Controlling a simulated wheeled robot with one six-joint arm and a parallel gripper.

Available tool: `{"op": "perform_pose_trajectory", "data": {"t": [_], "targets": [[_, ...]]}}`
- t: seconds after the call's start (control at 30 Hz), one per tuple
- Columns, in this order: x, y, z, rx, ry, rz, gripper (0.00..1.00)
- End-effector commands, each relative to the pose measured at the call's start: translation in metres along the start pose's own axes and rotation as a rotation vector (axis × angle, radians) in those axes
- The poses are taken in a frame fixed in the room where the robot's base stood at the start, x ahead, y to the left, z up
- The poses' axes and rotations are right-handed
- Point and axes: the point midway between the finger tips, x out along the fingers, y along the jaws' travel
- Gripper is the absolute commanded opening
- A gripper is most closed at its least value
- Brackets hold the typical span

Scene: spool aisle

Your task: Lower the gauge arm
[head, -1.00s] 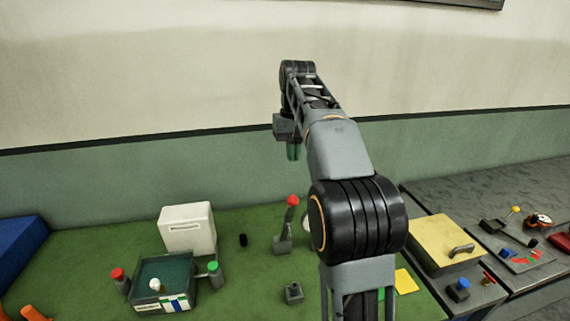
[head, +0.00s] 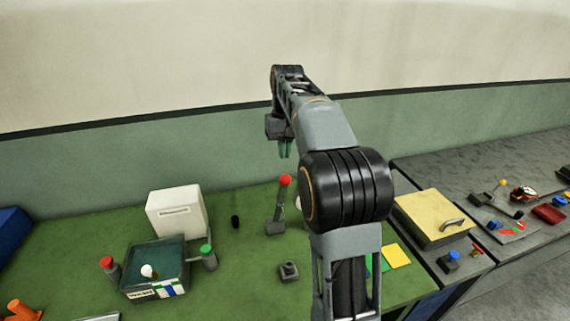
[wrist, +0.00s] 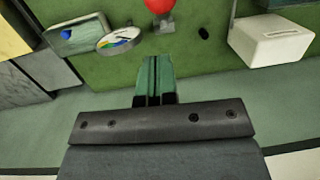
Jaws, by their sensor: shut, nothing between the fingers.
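The gauge arm appears to be the upright grey lever with a red ball knob (head: 285,180), standing on a small grey base on the green table. The red knob also shows at the top edge of the wrist view (wrist: 159,5). My gripper (head: 285,152) is above the knob in the head view, apart from it. In the wrist view its green fingers (wrist: 154,66) are together and empty, just below the knob in the picture. A round dial-like disc (wrist: 119,39) lies left of the fingers; my arm mostly hides that area in the head view.
A white box (head: 177,214) stands left of the lever, with a small black cylinder (head: 235,222) between. In front are a dark tray (head: 128,270) with red and green knobbed posts and a small grey block (head: 288,271). A yellow-topped box (head: 430,215) stands right.

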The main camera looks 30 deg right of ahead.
Motion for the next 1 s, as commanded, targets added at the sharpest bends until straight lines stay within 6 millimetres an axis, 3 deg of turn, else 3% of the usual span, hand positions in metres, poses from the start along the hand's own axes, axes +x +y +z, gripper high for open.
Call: {"op": "perform_pose_trajectory", "data": {"t": [0.3, 1.0], "targets": [[0.016, -0.004, 0.021, 0.001, 0.003, 0.0, 0.0], [0.025, -0.005, 0.027, 0.001, 0.019, 0.0, 0.0]]}}
